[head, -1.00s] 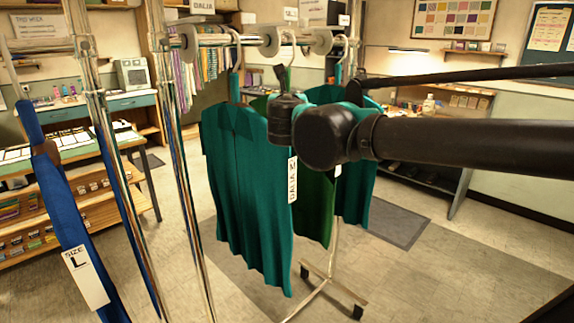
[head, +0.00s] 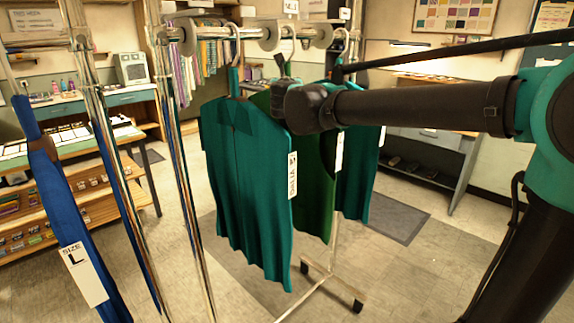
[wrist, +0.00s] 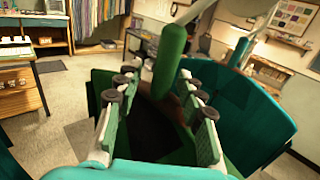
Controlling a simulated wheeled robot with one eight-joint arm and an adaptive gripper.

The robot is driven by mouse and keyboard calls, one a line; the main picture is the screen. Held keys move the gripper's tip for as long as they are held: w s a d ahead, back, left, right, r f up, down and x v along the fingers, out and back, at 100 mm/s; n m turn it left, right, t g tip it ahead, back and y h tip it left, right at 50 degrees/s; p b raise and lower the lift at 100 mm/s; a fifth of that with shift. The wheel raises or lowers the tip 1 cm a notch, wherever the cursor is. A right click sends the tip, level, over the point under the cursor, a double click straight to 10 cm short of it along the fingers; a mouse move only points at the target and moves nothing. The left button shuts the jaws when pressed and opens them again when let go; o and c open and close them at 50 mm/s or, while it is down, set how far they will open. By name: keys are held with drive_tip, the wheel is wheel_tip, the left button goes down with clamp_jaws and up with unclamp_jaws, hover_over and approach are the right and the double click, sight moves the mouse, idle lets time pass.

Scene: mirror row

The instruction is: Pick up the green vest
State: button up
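The green vest (head: 316,195) hangs on the rail between two teal vests, mostly hidden by the front teal vest (head: 245,180). The other teal vest (head: 357,180) hangs behind it. My gripper (head: 281,66) is at the hangers just under the rail, at the green vest's top. In the wrist view my gripper (wrist: 160,72) is open, its padded fingers standing apart on either side of a green hanger stem (wrist: 173,55). I cannot tell whether either finger touches it. The brown hanger and dark cloth show below, between the fingers.
The chrome rail (head: 215,40) with round white dividers runs above the vests. Chrome posts (head: 180,150) and a blue garment with a size L tag (head: 85,273) stand at left. A bench (head: 430,150) is behind at right.

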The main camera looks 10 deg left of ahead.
drive_tip(key=x, duration=0.5)
drive_tip(key=shift+d, duration=0.15)
clamp_jaws()
